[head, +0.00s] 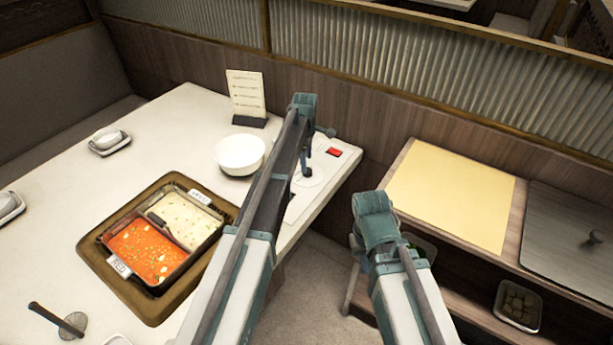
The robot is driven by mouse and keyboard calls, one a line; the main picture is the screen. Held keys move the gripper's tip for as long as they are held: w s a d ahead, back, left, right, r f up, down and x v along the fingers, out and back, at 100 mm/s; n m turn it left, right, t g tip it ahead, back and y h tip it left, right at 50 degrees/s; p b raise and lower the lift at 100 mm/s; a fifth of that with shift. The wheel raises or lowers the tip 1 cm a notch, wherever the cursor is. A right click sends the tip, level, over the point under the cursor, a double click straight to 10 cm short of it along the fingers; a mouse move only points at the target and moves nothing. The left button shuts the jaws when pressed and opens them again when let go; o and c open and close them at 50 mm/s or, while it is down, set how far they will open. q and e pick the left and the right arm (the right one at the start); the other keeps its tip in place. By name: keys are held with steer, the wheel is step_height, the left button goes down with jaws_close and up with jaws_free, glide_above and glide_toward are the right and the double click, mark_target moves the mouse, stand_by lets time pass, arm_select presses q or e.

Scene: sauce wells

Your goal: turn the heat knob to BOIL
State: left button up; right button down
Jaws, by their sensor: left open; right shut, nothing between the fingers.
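A pale round dial plate (313,178) lies on the white table near its right edge. A red switch (333,153) sits just behind it. My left gripper (306,172) points down over the dial and is open. A dark piece shows at its tips, and I cannot tell whether it is the heat knob or a finger. My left arm hides the dial's left part, so the knob's setting cannot be read. My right gripper (359,262) hangs down beyond the table's right edge, shut and empty, mostly hidden by its own wrist.
A divided pot (205,252) with red and pale broth is set in the table. A white bowl (240,154) and a menu stand (247,97) are behind it. A side shelf with a yellow mat (452,190) stands at right. A wooden partition closes the back.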

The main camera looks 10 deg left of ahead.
arm_select(q)
step_height(320, 180, down, 4)
steer(key=b, duration=0.3)
steer(key=shift+w+f, duration=0.1)
steer(key=shift+f, duration=0.1)
steer(key=shift+r, duration=0.1)
steer(key=shift+c, duration=0.2)
jaws_close()
